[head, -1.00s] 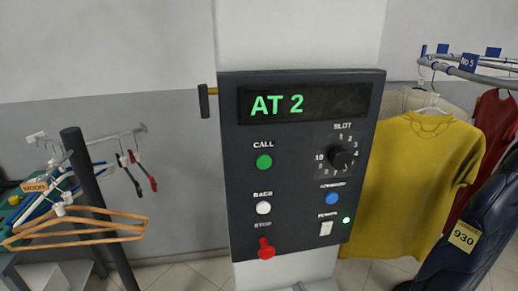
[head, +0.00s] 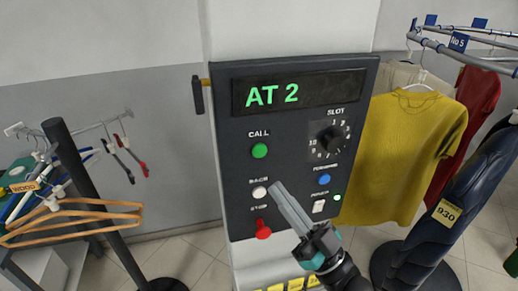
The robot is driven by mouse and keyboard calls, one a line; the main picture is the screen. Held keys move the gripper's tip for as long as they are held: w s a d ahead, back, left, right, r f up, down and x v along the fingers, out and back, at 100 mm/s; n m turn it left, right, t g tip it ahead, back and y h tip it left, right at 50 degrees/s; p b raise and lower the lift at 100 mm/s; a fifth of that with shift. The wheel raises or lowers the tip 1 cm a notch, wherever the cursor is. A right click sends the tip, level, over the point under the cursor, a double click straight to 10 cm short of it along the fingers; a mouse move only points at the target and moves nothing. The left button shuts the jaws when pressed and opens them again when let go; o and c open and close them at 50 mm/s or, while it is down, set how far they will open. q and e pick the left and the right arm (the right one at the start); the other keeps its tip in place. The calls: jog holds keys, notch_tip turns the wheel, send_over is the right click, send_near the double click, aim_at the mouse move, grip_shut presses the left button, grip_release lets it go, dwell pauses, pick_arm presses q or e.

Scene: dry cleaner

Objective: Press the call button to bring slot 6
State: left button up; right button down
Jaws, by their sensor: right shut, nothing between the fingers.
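The dark control panel (head: 225,130) stands in the middle, and its display (head: 300,92) reads "AT 2" in green. The round green CALL button (head: 260,151) is on the panel's left side. The black SLOT dial (head: 333,139) is at upper right; the number it points to is too small to read surely. My right gripper (head: 276,187) reaches up from below, shut and empty. Its tips appear just right of the white BACK button (head: 260,193) and below the CALL button. I cannot tell whether they touch the panel. My left gripper is out of view.
A red STOP switch (head: 263,230), blue button (head: 323,180) and white power switch (head: 318,206) share the panel. A yellow shirt (head: 395,150) hangs from a rail at right, beside a dark garment tagged 930 (head: 470,200). Wooden hangers (head: 85,215) hang at left.

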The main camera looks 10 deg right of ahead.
jog(key=b, duration=0.4)
send_near(255, 149)
notch_tip(255, 149, up, 4)
jog(key=a, duration=0.3)
jog(key=shift+w+d+f, duration=0.1)
jog(key=shift+w, duration=1.2)
jog(key=shift+w+b, duration=0.15)
jog(key=shift+b, duration=0.15)
jog(key=shift+w, duration=0.25)
jog(key=shift+w+b, duration=0.35)
jog(key=shift+w, duration=0.05)
dwell(0.9)
jog(key=shift+s, duration=0.15)
jog(key=shift+s+p, duration=0.55)
jog(key=shift+s, duration=0.15)
